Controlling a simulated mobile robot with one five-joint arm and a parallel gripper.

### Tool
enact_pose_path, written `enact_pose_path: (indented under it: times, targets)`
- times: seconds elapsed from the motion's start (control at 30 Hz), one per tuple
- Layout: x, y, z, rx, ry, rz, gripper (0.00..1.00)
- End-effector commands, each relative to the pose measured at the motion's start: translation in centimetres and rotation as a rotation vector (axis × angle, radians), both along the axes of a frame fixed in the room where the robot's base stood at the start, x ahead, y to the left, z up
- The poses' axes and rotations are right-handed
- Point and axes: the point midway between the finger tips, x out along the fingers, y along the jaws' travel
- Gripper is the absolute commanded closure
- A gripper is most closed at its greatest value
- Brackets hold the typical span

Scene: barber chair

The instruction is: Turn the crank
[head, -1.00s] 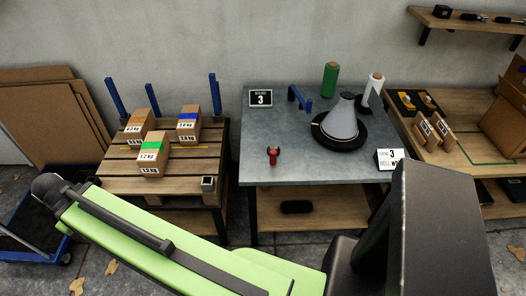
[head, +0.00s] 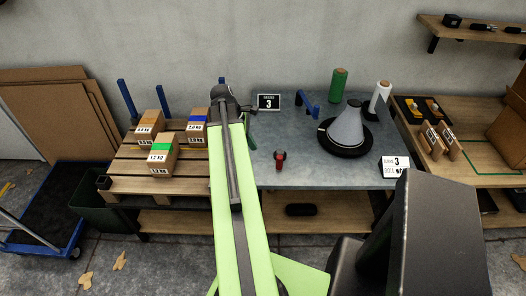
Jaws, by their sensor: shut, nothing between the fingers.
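A small red-and-black handle-like part (head: 280,159) stands near the front left of the grey metal table (head: 330,178); it may be the crank, but I cannot tell for sure. A grey cone (head: 346,124) sits on a black round base (head: 330,147) to its right. A blue bracket (head: 307,105) stands behind them. My lime-green arm rises in the middle of the head view, just left of the red part and apart from it in the picture. Its dark far joint is near the table's back left corner. My gripper cannot be made out.
A green spool (head: 339,84) and a white spool (head: 380,97) stand at the back. Boxes (head: 162,157) lie on the slatted pallet (head: 135,185) at left. A shelf (head: 470,170) adjoins at right.

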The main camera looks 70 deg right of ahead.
Motion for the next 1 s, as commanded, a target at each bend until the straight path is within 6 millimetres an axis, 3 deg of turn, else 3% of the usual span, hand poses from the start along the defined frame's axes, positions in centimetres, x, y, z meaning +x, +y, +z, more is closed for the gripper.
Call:
enact_pose_path:
  times: [0.1, 0.43, 0.5, 0.7, 1.0]
  targets:
    - [-0.8, -0.3, -3.2, 0.0, 0.0, -0.003, 1.0]
    - [-3.1, -1.5, -9.7, -0.001, -0.002, -0.004, 1.0]
    - [-4.4, -2.1, -8.5, 0.0, -0.001, -0.005, 1.0]
    - [-6.3, -3.0, -8.4, 0.0, -0.001, -0.004, 1.0]
    - [-6.7, -3.1, -8.4, -0.001, -0.001, -0.003, 1.0]
